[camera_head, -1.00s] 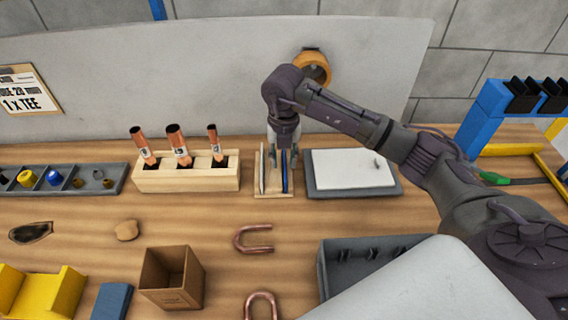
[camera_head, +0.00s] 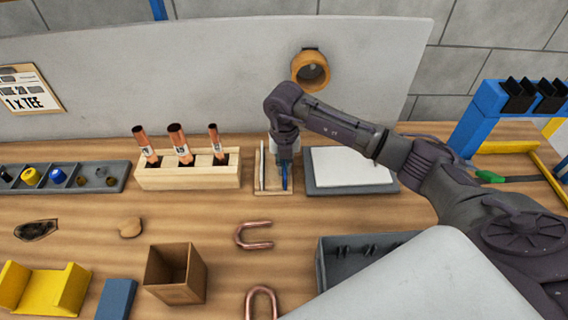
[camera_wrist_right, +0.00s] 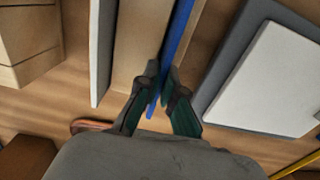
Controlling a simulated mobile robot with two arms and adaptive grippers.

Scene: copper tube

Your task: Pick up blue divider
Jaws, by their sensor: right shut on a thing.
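The blue divider (camera_head: 284,176) stands upright in a small wooden rack (camera_head: 272,192), to the right of a white divider (camera_head: 262,168). My right gripper (camera_head: 285,164) is over the rack with its fingers down at the blue divider. In the right wrist view the blue divider (camera_wrist_right: 178,40) runs between the two fingertips (camera_wrist_right: 162,84), which are shut on it. The white divider (camera_wrist_right: 101,50) is to the left there, apart from the fingers. My left gripper is not in view.
A wooden block with several copper tubes (camera_head: 187,178) stands left of the rack. A grey slab with a white plate (camera_head: 350,167) lies close on the right. A cardboard box (camera_head: 174,275), copper bends (camera_head: 253,236) and a grey bin (camera_head: 335,267) are nearer.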

